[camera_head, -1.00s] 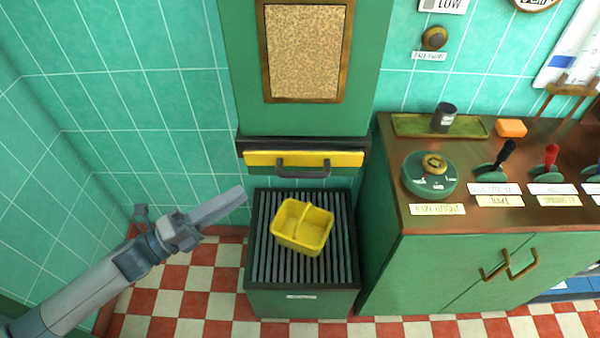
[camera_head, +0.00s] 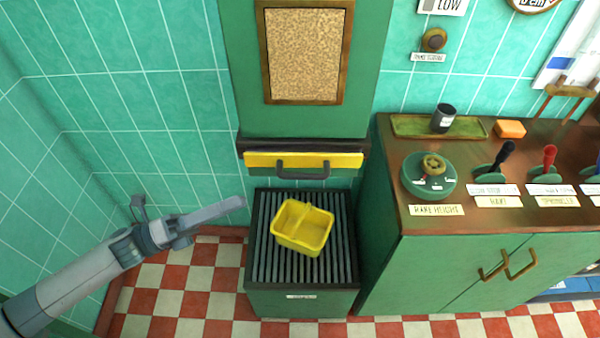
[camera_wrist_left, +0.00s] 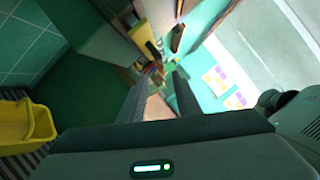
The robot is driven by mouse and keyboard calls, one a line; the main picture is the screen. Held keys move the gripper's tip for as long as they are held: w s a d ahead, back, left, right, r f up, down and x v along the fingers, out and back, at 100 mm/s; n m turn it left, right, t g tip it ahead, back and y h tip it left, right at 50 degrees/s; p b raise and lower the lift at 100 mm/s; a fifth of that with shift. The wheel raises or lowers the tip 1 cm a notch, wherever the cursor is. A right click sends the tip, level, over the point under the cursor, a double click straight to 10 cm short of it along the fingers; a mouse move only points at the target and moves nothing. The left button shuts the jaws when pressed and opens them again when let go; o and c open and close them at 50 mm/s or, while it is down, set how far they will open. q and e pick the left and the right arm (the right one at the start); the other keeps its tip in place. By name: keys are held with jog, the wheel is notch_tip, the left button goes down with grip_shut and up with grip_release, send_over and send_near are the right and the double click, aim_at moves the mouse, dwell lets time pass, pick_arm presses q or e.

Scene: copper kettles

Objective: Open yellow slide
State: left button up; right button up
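The yellow slide (camera_head: 262,160) is a yellow strip with a dark grey handle (camera_head: 303,175), set at the bottom of the tall green cabinet (camera_head: 235,70) in the head view. It sits flush under a dark ledge and looks shut. My left gripper (camera_head: 238,205) is left of and lower than the handle in the picture, clear of it and touching nothing. In the left wrist view its two fingers (camera_wrist_left: 160,82) stand apart with nothing between them. The slide cannot be made out in the wrist view. My right gripper is not in view.
A yellow two-part basket (camera_head: 318,219) stands on a slatted stand (camera_head: 262,255) below the slide; it also shows in the wrist view (camera_wrist_left: 42,122). A counter (camera_head: 465,217) with a dial and levers is on the right. Tiled wall and open floor lie left.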

aim_at(300, 174)
pick_arm(q)
jog(key=p+x, duration=0.6)
jog(key=x, duration=0.8)
jog(key=shift+r, duration=0.15)
jog(key=shift+p+x, duration=0.3)
jog(key=shift+x, duration=0.55)
jog(key=shift+d, duration=0.1)
jog(key=shift+c, duration=0.2)
grip_shut()
